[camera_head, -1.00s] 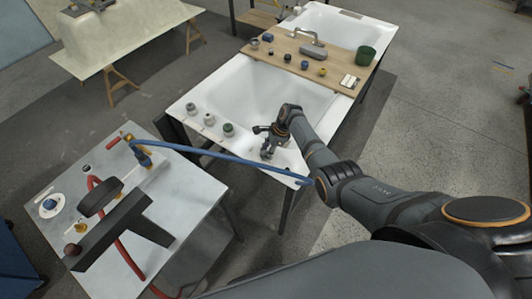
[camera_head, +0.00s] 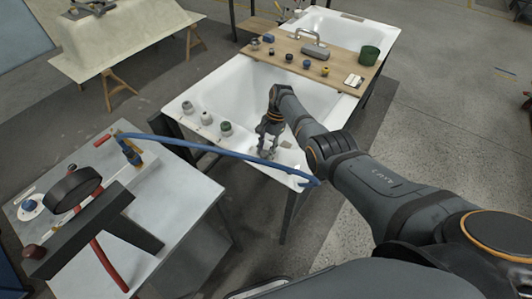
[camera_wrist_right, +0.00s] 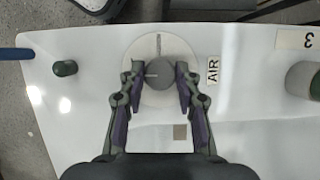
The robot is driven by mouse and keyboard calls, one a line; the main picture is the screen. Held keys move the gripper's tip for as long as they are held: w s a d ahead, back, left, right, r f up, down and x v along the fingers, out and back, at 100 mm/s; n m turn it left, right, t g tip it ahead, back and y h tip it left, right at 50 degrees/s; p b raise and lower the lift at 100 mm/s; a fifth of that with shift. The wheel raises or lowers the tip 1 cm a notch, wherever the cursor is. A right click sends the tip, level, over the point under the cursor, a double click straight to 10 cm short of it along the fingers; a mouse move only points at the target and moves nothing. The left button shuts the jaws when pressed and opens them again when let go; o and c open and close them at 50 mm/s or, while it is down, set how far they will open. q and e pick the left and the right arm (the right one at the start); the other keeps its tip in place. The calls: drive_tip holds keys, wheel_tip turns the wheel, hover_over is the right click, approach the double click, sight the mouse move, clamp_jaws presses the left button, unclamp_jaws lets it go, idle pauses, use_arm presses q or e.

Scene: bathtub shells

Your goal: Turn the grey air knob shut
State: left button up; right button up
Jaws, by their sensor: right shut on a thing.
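The grey air knob (camera_wrist_right: 160,73) sits on a round pale plate (camera_wrist_right: 160,103) beside a label reading AIR (camera_wrist_right: 213,70) on the white tub's rim. A light line on the knob points left in the wrist view; a mark on the plate lies above the knob. My right gripper (camera_wrist_right: 160,85) points down with its fingers on both sides of the knob, shut on it. In the head view my right gripper (camera_head: 268,152) is at the tub's near corner and hides most of the knob. My left gripper is not in view.
A blue hose (camera_head: 215,151) arches from the left table (camera_head: 190,200) to the tub corner. A small green-capped part (camera_wrist_right: 65,68) is left of the knob. Several capped fittings line the tub's left rim. A wooden board (camera_head: 345,78) with knobs crosses the tubs.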

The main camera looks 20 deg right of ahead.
drive_tip(key=shift+n, duration=0.4)
drive_tip(key=o, duration=1.2)
drive_tip(key=shift+c, duration=0.2)
drive_tip(key=v, duration=1.2)
drive_tip(key=shift+a+f, duration=0.1)
